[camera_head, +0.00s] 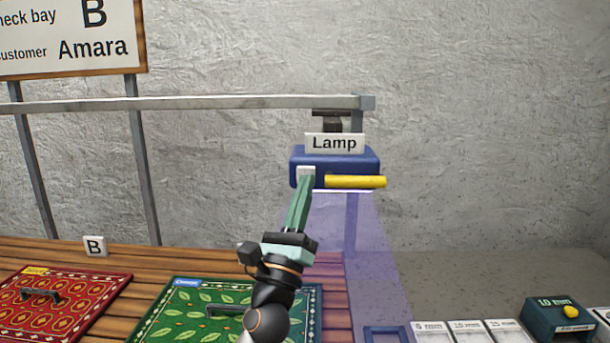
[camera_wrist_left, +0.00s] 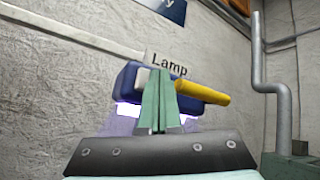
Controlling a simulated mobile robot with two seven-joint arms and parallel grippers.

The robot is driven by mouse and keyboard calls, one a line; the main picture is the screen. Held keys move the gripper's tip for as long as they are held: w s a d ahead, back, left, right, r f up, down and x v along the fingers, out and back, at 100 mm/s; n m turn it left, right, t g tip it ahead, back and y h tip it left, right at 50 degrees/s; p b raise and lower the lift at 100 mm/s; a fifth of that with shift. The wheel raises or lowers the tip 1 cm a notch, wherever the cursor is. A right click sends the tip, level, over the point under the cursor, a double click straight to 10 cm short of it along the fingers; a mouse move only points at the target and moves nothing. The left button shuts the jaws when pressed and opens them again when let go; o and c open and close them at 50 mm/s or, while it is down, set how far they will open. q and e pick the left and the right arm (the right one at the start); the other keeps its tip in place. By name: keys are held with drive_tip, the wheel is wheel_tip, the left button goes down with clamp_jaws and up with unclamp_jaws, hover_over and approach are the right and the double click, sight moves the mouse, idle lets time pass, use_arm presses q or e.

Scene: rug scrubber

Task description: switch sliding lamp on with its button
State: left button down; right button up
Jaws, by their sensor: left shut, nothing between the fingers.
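The sliding lamp is a blue box (camera_head: 352,160) with a white "Lamp" label (camera_head: 334,143), hung from a grey rail. It has a yellow handle (camera_head: 355,182) and a pale square button (camera_head: 306,171) on its front left. A violet beam falls below it, and its underside glows in the left wrist view (camera_wrist_left: 128,82). My left gripper (camera_head: 307,181) is shut and empty, its green fingertips at the button, overlapping its lower edge. In the left wrist view the fingertips (camera_wrist_left: 159,72) cover part of the lamp front. Whether they touch the button is unclear. My right gripper is not in view.
The rail (camera_head: 200,103) runs left from the lamp, below a bay B sign (camera_head: 70,38). A red rug (camera_head: 60,303) and a green rug (camera_head: 180,318) lie on the wooden slats. Cards (camera_head: 468,332) and a dark green box (camera_head: 556,322) stand at lower right.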

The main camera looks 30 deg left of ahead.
use_arm(q)
drive_tip(key=s+d+p, duration=0.1)
drive_tip(key=s+d, duration=0.2)
drive_tip(key=s, duration=0.2)
idle(0.6)
